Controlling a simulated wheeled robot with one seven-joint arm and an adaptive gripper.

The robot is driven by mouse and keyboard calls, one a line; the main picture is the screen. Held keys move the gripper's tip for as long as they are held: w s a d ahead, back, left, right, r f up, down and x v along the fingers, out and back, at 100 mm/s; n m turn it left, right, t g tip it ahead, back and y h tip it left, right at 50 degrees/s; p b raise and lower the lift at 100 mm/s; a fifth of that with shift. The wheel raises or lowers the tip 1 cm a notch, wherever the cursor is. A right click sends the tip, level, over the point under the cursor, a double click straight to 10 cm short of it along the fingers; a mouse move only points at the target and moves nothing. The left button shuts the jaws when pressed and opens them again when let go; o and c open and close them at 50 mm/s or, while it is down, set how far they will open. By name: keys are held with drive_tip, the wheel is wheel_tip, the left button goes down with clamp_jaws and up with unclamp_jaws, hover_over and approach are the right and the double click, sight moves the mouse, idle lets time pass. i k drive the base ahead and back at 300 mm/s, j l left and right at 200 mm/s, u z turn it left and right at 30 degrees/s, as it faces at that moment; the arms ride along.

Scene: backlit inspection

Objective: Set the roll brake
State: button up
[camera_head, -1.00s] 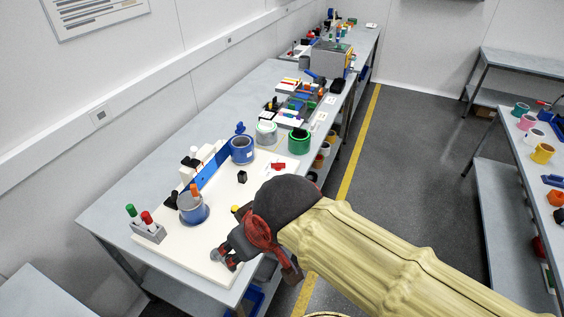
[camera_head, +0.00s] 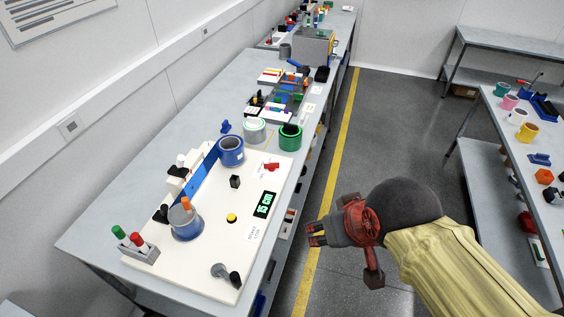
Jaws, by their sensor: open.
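A white inspection board (camera_head: 205,272) lies on the near end of the long bench. A blue roll (camera_head: 231,152) stands at its far end and a blue-grey roll (camera_head: 186,222) with an orange top stands nearer. A blue strip (camera_head: 206,168) runs along the left side between them. A grey lever with a black handle (camera_head: 229,274) sits at the near right corner, and a small red handle (camera_head: 271,167) near the far roll. No readable label shows which is the brake. My gripper (camera_head: 312,233) is open and empty, right of the board, over the floor.
The board also carries a lit display (camera_head: 264,204) seeming to read 15 cm, a yellow button (camera_head: 231,218) and a black knob (camera_head: 235,181). A grey marker holder (camera_head: 139,250) stands at left. The aisle floor is clear.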

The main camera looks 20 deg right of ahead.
sight(270, 167)
drive_tip(key=i+l+u, duration=0.15)
drive_tip(key=i+l, duration=0.85)
